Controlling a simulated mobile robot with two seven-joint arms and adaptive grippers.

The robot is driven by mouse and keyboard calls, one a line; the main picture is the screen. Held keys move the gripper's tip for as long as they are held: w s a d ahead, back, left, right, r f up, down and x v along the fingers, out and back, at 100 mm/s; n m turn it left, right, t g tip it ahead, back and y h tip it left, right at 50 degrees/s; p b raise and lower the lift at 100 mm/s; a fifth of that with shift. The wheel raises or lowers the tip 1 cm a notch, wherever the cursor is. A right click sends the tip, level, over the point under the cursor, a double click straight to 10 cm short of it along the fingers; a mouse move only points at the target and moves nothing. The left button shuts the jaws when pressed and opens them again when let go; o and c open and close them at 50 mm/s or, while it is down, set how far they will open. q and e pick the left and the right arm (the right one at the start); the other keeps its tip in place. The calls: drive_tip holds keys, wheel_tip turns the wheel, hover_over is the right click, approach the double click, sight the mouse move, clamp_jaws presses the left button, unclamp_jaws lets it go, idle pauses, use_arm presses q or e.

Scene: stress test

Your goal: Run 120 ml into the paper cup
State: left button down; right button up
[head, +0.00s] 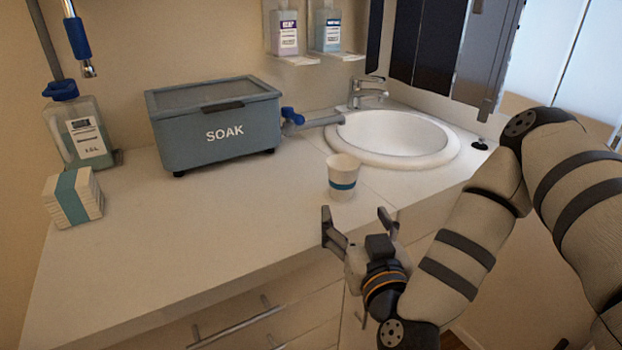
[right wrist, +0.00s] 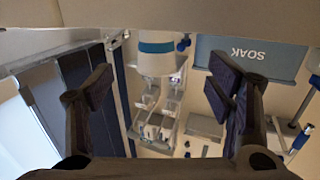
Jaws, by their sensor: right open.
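The white paper cup (head: 343,177) with a blue band stands upright on the counter, just in front of the sink. My right gripper (head: 358,220) is open and empty at the counter's front edge, on the near side of the cup and apart from it. In the right wrist view the picture is upside down; the cup (right wrist: 157,62) shows ahead, between the two spread fingers (right wrist: 155,92). A chrome faucet (head: 366,93) stands behind the sink basin (head: 395,135). A blue valve handle (head: 291,115) sits on the grey SOAK box's (head: 215,122) outlet pipe. My left gripper is out of view.
A clear jug (head: 80,138) with a blue cap stands at the back left, a banded white stack (head: 74,197) before it. A blue-sleeved nozzle (head: 77,38) hangs above. Two bottles (head: 285,32) (head: 328,30) sit on wall shelves. The counter's front left is clear.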

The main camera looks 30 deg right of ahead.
sight(345, 189)
drive_tip(key=shift+w+d+f+b, duration=0.3)
drive_tip(key=shift+w+f+b, duration=0.1)
drive_tip(key=shift+f+b, duration=0.35)
drive_tip(key=x, duration=0.6)
drive_tip(key=r+x, duration=0.1)
drive_tip(key=x, duration=0.3)
drive_tip(key=shift+d+r, duration=0.15)
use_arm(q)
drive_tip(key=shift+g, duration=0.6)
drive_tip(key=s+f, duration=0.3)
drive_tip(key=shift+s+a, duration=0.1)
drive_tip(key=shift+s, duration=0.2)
use_arm(e)
drive_tip(key=shift+s, duration=0.1)
drive_tip(key=c, duration=0.9)
drive_tip(key=shift+c, duration=0.2)
